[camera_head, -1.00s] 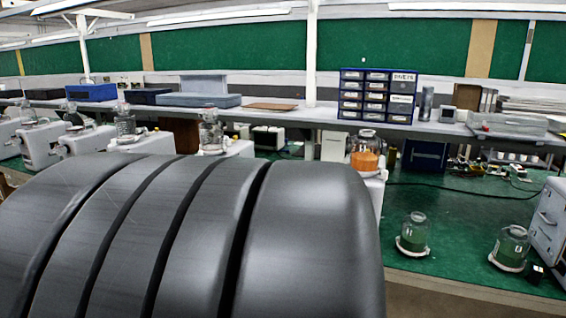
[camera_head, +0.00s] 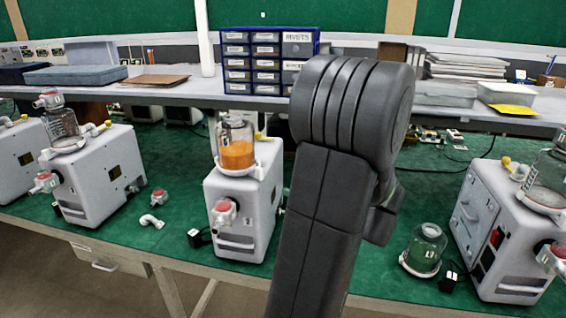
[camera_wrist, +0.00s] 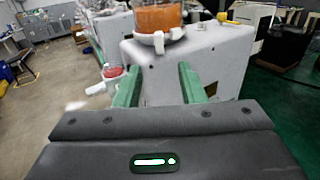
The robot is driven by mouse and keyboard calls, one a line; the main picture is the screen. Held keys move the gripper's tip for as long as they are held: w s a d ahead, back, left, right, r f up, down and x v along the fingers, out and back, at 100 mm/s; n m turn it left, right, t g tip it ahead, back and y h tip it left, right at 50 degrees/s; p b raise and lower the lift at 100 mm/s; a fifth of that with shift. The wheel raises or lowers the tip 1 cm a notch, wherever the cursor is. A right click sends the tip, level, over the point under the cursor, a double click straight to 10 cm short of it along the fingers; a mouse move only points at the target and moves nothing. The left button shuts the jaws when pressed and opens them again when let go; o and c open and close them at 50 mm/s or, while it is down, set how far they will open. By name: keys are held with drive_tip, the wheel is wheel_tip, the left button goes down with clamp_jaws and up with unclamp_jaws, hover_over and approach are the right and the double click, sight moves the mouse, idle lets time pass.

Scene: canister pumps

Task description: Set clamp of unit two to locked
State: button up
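A white pump unit (camera_head: 243,215) stands on the green bench with a clear canister of orange material (camera_head: 237,150) on top. A white collar (camera_head: 238,170) rings the canister's base, and a yellow knob (camera_head: 259,136) shows behind it. I cannot read a unit number or tell the clamp's setting. In the wrist view the orange canister (camera_wrist: 158,15) and its white collar (camera_wrist: 158,37) are at the top, partly cut off. My gripper (camera_wrist: 160,86) is open, its two green fingers apart and empty, with the pump body (camera_wrist: 190,62) ahead. In the head view my arm hides the gripper.
Another pump unit (camera_head: 96,172) stands left, and one (camera_head: 508,230) stands right. A white elbow fitting (camera_head: 151,221) lies left of the middle unit. A blue drawer cabinet (camera_head: 268,62) stands on the shelf behind.

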sight(262, 172)
drive_tip(key=p+x, duration=0.3)
drive_tip(key=x, duration=1)
drive_tip(key=shift+w+a, duration=0.25)
drive_tip(key=shift+a, duration=0.1)
clamp_jaws()
